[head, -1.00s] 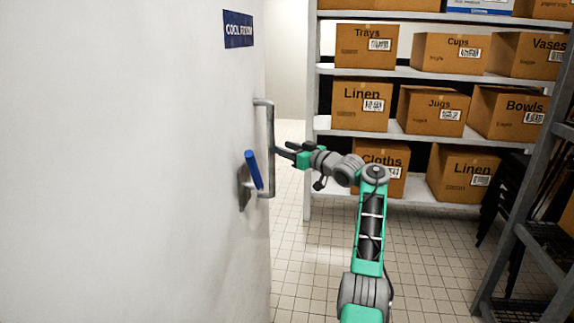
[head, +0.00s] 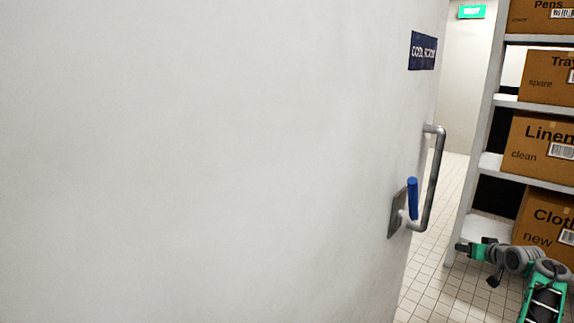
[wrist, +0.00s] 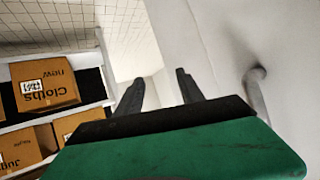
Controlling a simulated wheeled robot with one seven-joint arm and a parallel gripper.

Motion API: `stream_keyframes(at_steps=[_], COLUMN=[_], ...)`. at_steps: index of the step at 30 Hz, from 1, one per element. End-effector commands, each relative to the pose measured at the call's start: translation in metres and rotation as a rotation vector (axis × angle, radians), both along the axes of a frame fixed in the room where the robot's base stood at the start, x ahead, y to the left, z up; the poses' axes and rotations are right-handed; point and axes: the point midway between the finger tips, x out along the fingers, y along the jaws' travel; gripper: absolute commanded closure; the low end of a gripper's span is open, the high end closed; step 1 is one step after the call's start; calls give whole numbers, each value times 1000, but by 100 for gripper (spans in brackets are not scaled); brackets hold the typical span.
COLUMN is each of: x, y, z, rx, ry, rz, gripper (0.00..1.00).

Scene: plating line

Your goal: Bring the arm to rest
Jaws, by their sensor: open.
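My gripper (head: 461,247) is at the lower right of the head view, in front of the shelf and below and to the right of the door handle. In the wrist view my gripper (wrist: 160,92) shows two dark fingers spread apart with nothing between them. The grey door handle (head: 433,180) is on the white door (head: 220,160), with a blue lever (head: 412,198) beside it. The gripper is apart from the handle. In the wrist view the handle (wrist: 257,95) stands to the right of the fingers.
A dark blue sign (head: 423,51) is on the door. A shelf (head: 489,163) with cardboard boxes, including a Cloths box (head: 545,222), stands at right, close to my arm. A strip of tiled floor (head: 440,215) is clear between door and shelf. A green sign (head: 471,12) hangs at the back.

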Motion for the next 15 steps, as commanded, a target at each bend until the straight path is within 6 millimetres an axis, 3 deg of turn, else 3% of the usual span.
stream_keyframes(at_steps=[1,3,7,9,12,15], x=[-8,-26,-79,-115,-165,-217], y=[-3,-6,3,23,68,124], z=[-38,-89,-174,-206,-228,-226], rx=[45,105,224,286,352,394], ry=[69,176,408,547,733,902], rz=[-26,-69,-153,-192,-224,-241], gripper=[55,55,55,55,55,55])
